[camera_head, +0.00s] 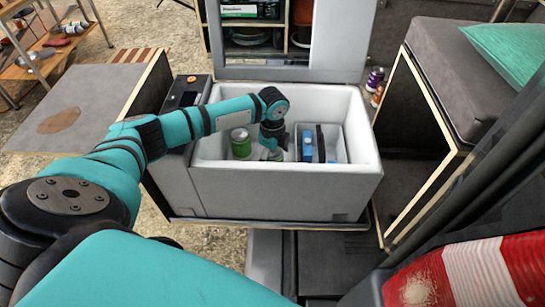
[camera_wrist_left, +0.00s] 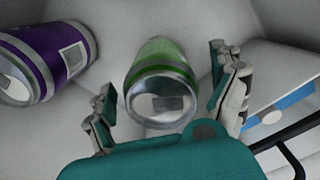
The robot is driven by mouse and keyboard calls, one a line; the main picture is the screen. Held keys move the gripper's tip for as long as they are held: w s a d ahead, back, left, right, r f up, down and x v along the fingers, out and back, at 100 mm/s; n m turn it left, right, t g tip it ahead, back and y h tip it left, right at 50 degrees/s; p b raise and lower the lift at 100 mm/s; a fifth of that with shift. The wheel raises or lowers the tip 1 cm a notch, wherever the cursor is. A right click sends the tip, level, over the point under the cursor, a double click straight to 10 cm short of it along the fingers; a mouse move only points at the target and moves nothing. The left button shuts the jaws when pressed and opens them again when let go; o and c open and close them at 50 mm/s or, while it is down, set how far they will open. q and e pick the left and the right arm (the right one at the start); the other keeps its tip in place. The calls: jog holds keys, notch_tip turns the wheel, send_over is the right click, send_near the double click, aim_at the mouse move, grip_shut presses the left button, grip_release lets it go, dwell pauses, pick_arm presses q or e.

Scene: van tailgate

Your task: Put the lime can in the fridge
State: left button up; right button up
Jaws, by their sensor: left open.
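The fridge (camera_head: 280,192) is a grey chest with a white inside, and its lid (camera_head: 338,40) stands open at the back. A green can (camera_head: 240,143) is inside it, left of my left gripper (camera_head: 272,152), which reaches down into the chest. In the left wrist view, a green can (camera_wrist_left: 160,82) with a silver end shows between the two spread fingers of the left gripper (camera_wrist_left: 165,100). The fingers appear open, with gaps on both sides of the can. I cannot tell whether both views show the same can. My right gripper is not in view.
A purple can (camera_wrist_left: 45,62) lies left of the green can in the left wrist view. Several cans (camera_head: 375,80) are outside, beside a cushioned bench (camera_head: 435,70).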

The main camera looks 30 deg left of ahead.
pick_arm(q)
notch_tip(320, 180, up, 12)
jog(key=shift+r, duration=0.1)
dwell(0.4)
